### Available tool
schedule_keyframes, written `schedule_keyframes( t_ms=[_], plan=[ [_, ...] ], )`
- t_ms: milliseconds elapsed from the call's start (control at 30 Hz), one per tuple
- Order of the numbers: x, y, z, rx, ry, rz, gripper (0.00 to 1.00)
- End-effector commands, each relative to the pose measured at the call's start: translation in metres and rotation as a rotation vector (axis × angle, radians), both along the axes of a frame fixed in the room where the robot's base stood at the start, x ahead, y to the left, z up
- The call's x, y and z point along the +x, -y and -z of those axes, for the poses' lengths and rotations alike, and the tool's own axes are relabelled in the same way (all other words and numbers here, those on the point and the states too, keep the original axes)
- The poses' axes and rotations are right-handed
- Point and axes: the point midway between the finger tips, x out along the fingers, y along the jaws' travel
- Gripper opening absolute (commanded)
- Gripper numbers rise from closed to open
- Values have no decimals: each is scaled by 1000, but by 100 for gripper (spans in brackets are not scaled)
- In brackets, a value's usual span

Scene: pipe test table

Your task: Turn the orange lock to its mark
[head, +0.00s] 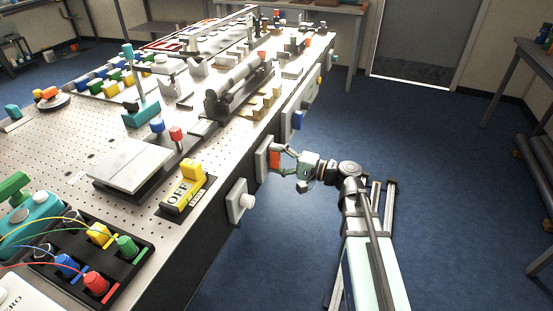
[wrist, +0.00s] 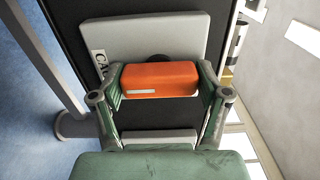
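The orange lock (wrist: 160,78) is a rectangular block with a small pale strip near its lower edge in the wrist view. It sits in front of a round black part on a grey plate (wrist: 130,38). In the head view the lock (head: 275,159) is on the table's side and stands upright. My gripper (wrist: 161,80) has one finger at each short end of the lock, with no clear gap at either. It also shows in the head view (head: 285,159), reaching in from the right. I cannot make out the lock's mark.
A white knob on a plate (head: 241,201) is on the table's side nearer the camera. A blue part (head: 298,120) is on the side farther along. Blue floor (head: 330,120) to the right of the table is free. The plate carries partly hidden lettering.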

Motion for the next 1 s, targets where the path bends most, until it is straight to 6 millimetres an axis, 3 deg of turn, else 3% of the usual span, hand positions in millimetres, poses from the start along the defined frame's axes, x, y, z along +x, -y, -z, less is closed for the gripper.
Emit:
schedule_keyframes(
  t_ms=[533, 1000],
  plan=[
    [-3, 7, 0, -3, 2, 1, 98],
    [-29, 81, 0, -3, 1, 3, 98]
  ],
)
